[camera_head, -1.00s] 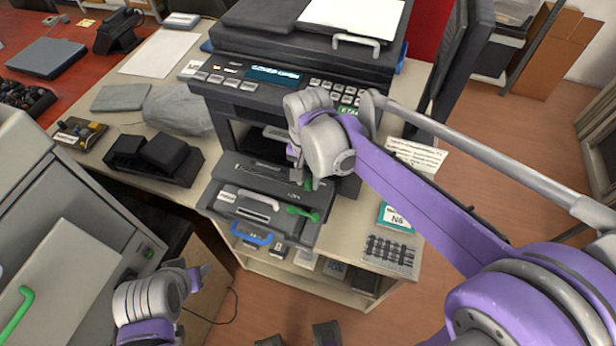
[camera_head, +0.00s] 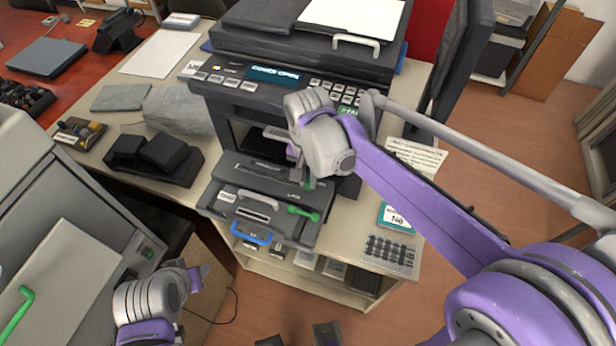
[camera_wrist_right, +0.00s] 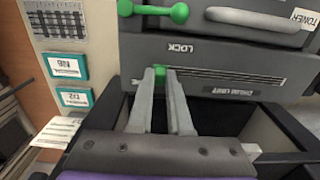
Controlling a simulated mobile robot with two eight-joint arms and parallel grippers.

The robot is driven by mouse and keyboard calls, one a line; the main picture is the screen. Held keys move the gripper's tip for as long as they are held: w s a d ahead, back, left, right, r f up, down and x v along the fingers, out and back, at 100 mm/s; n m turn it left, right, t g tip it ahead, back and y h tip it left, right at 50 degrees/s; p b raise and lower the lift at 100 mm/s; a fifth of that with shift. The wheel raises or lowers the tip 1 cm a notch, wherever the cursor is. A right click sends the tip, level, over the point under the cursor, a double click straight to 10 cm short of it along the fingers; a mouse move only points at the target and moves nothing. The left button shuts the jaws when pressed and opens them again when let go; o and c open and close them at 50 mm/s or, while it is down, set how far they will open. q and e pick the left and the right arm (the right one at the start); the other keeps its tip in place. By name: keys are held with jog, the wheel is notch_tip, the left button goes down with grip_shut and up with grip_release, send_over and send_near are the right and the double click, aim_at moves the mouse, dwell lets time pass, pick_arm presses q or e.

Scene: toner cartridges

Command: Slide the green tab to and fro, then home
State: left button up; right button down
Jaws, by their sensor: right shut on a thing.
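The green tab (camera_wrist_right: 159,76) sits at the edge of the dark drum unit (camera_wrist_right: 215,80), near the word LOCK. In the right wrist view, the fingertips of my right gripper (camera_wrist_right: 160,78) are closed on either side of it. In the head view the tab (camera_head: 309,183) is partly hidden by my right gripper (camera_head: 303,178), which reaches down over the drum unit (camera_head: 262,176) in the open printer front. My left gripper (camera_head: 200,277) is at the lower left, away from the printer; whether it is open or shut does not show clearly.
A green handle (camera_head: 303,213) and a blue handle (camera_head: 251,234) are on the front of the pulled-out unit. The printer's panel (camera_head: 270,80) overhangs behind my right gripper. A black holder (camera_head: 153,158) stands left, and a teal box (camera_head: 396,218) lies right.

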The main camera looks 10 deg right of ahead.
dwell(0.6)
jog(key=w+a, duration=0.3)
jog(key=a, duration=0.1)
jog(key=w+a, duration=0.3)
jog(key=a, duration=0.2)
jog(key=w+a, duration=0.3)
jog(key=a, duration=0.2)
jog(key=shift+w+a+p, duration=0.15)
jog(key=shift+w+p, duration=0.15)
jog(key=shift+p, duration=0.05)
jog(key=c, duration=0.8)
grip_release()
jog(key=shift+w+a, duration=0.1)
jog(key=shift+a, duration=0.1)
jog(key=shift+c, duration=0.2)
jog(key=shift+d, duration=0.1)
jog(key=shift+r, duration=0.15)
notch_tip(320, 180, up, 10)
jog(key=shift+r+p, duration=0.25)
jog(key=shift+p, duration=0.05)
